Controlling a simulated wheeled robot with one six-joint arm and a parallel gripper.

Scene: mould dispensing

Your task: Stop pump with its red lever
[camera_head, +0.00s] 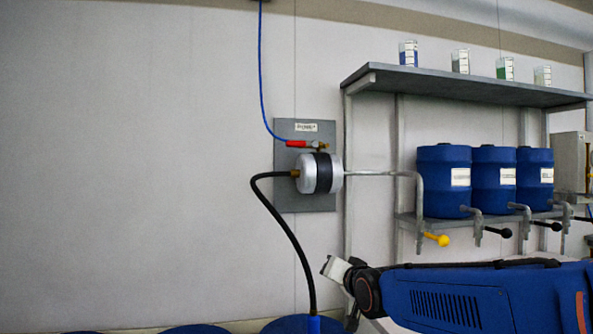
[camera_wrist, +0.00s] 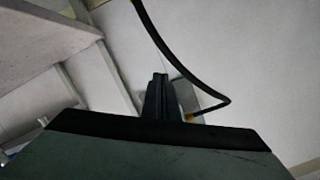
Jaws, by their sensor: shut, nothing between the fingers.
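The pump (camera_head: 322,173) is a silver and black cylinder on a grey wall plate (camera_head: 318,203). Its red lever (camera_head: 297,144) lies level at the top left of the pump, where a thin blue hose joins it. My gripper (camera_head: 336,268) is below the pump, clear of it and of the lever. In the wrist view my gripper (camera_wrist: 158,85) is shut and empty; part of the grey plate (camera_wrist: 188,95) shows behind its fingers. The lever cannot be made out in that view.
A black hose (camera_head: 284,222) runs from the pump's left side down to a blue drum (camera_head: 290,325). At right, a shelf rack (camera_head: 480,90) holds beakers above and blue drums (camera_head: 443,182) with levered taps below. The wall left of the pump is clear.

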